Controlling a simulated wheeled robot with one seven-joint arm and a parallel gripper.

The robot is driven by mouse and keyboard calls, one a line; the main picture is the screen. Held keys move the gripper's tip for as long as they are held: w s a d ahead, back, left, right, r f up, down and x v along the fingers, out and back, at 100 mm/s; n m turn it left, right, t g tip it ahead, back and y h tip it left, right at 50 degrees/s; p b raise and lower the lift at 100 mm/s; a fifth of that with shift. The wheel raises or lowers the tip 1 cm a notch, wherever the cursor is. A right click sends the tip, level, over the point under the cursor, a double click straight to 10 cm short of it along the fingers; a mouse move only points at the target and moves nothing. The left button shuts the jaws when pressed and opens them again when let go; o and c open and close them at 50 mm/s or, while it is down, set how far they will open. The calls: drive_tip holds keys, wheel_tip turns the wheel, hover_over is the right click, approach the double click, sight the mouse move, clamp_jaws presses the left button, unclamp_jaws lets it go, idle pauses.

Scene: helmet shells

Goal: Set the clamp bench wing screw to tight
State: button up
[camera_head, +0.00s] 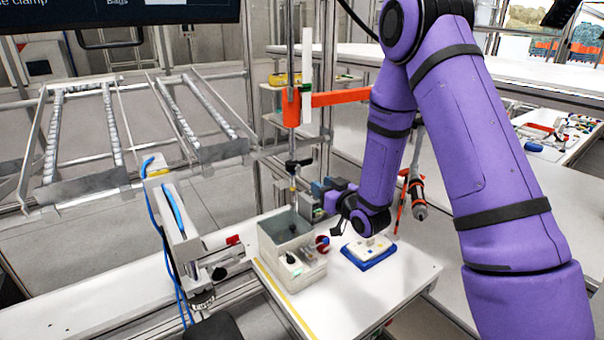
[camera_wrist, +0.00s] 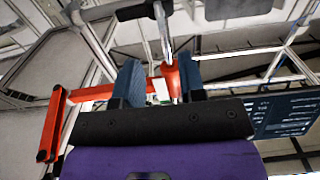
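My gripper (camera_head: 322,194) is at the left end of my purple arm, just right of the lower part of a metal post (camera_head: 291,60). In the wrist view my gripper (camera_wrist: 160,88) has its two dark blue fingers spread. A red-orange bracket (camera_head: 340,98) on the post shows between and beyond them in the wrist view (camera_wrist: 170,78); I see no clear grip on it. A small black fitting (camera_head: 298,164) sits low on the post, left of my gripper. I cannot tell whether this is the wing screw, or read its setting.
A grey open box (camera_head: 287,232) with a small panel stands on the white bench (camera_head: 345,300) below. A white part on a blue base (camera_head: 369,254) and a red-blue round piece (camera_head: 322,243) are beside it. A hanging tool (camera_head: 417,198) is to the right.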

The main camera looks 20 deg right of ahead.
sight(300, 170)
drive_tip(key=x, duration=1)
drive_tip(key=shift+w, duration=0.15)
drive_tip(key=shift+c, duration=0.2)
clamp_jaws()
